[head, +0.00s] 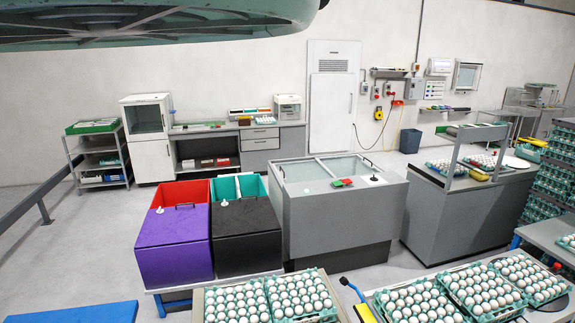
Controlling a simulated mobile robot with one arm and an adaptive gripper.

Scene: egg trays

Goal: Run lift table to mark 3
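No mark numbers or height scale can be read, so I cannot tell for sure which surface is the lift table. A flat blue top (80,313) shows at the bottom left, cut off by the frame edge. At the bottom middle, egg trays (268,300) full of white eggs rest on a surface that is cut off below. A blue lever (352,291) with a yellow part (366,312) stands just right of it. My gripper is not in view.
A purple bin (173,245), a black bin (247,238) and a grey chest with glass lids (345,213) stand mid-floor. More egg trays (480,290) fill the lower right. A grey counter (465,212) stands behind them. Open floor (70,250) lies at left.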

